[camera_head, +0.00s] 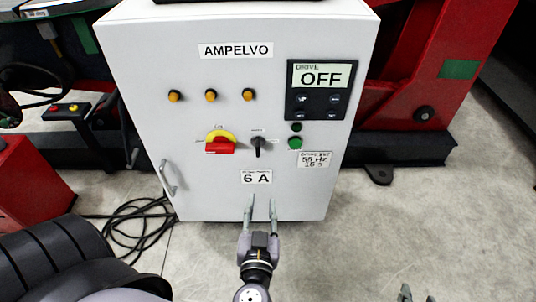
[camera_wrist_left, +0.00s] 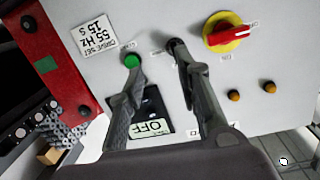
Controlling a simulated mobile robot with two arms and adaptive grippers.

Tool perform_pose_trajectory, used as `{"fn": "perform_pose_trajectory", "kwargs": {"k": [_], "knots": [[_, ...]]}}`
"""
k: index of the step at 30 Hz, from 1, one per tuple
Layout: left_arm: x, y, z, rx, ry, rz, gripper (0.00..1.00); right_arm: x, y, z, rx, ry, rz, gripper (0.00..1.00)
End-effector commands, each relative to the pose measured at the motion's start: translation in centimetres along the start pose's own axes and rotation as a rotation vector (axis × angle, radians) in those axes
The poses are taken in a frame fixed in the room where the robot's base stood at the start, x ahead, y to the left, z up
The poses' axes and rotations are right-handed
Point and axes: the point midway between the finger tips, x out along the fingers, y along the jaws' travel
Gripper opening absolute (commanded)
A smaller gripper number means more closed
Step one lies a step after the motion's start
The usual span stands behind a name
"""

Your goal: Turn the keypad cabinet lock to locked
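The light grey cabinet (camera_head: 180,100) has a black selector (camera_head: 258,144) with small labels I cannot read, right of a red-and-yellow rotary switch (camera_head: 220,142). I cannot tell for sure that this selector is the lock. My left gripper (camera_head: 261,203) is open and empty, its fingers in front of the cabinet's lower front. In the left wrist view, where the panel appears upside down, the left gripper's (camera_wrist_left: 156,68) right fingertip overlaps the selector (camera_wrist_left: 176,44). The other fingertip is near the green button (camera_wrist_left: 132,61). My right gripper (camera_head: 417,296) is open at the bottom edge, mostly cut off.
A drive keypad (camera_head: 318,98) reading OFF is at the upper right of the panel, with a green button (camera_head: 295,143) below. Several amber lamps (camera_head: 210,95) sit in a row. A door handle (camera_head: 169,178) sticks out at left.

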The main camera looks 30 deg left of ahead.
Motion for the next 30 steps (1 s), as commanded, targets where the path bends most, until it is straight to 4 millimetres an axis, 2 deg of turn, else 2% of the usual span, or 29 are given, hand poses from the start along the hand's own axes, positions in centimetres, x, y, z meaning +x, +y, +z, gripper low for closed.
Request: {"fn": "perform_pose_trajectory", "kwargs": {"k": [4,8,11,21,30], "knots": [[-0.5,-1.6,-2.9,-0.086,0.098,-0.053,0.31,-1.6,0.0,-1.3,0.000,0.046,0.001,0.40],[-0.1,-2.0,-3.9,-0.103,0.117,-0.062,0.31,-2.2,0.1,-1.4,0.000,0.034,0.002,0.40],[1.2,-2.0,-4.2,-0.101,0.118,-0.062,0.31,-2.4,0.2,-0.7,0.001,-0.005,0.004,0.40],[8.5,-2.5,-5.1,-0.099,0.118,-0.060,0.31,-3.8,0.7,3.6,0.006,-0.220,0.016,0.40],[14.3,-2.9,-5.5,-0.097,0.116,-0.060,0.31,-4.8,1.0,5.9,0.009,-0.334,0.022,0.40]]}}
